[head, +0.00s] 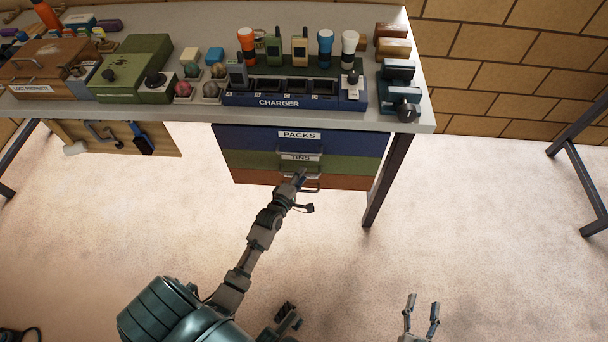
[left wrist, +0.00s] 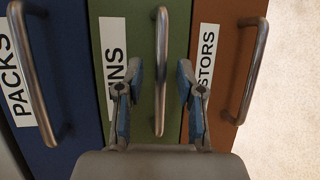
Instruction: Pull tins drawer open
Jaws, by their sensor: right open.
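The tins drawer (head: 350,163) is the green middle front in the stack under the bench, flush with its neighbours. In the left wrist view its green front (left wrist: 145,25) carries a partly covered white label and a metal bar handle (left wrist: 162,45). My left gripper (head: 301,176) is at the drawer stack. In the left wrist view its blue-padded fingers (left wrist: 160,72) stand open on either side of the tins handle, with visible gaps to it. My right gripper (head: 422,302) is open and empty, low over the floor, away from the drawers.
The blue packs drawer (head: 240,138) is above and the orange drawer (head: 250,178) below, each with its own handle (left wrist: 252,75) near my left fingers. A charger (head: 250,99) with radios stands on the bench (head: 200,116). A bench leg (head: 388,180) stands right of the drawers. The floor in front is clear.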

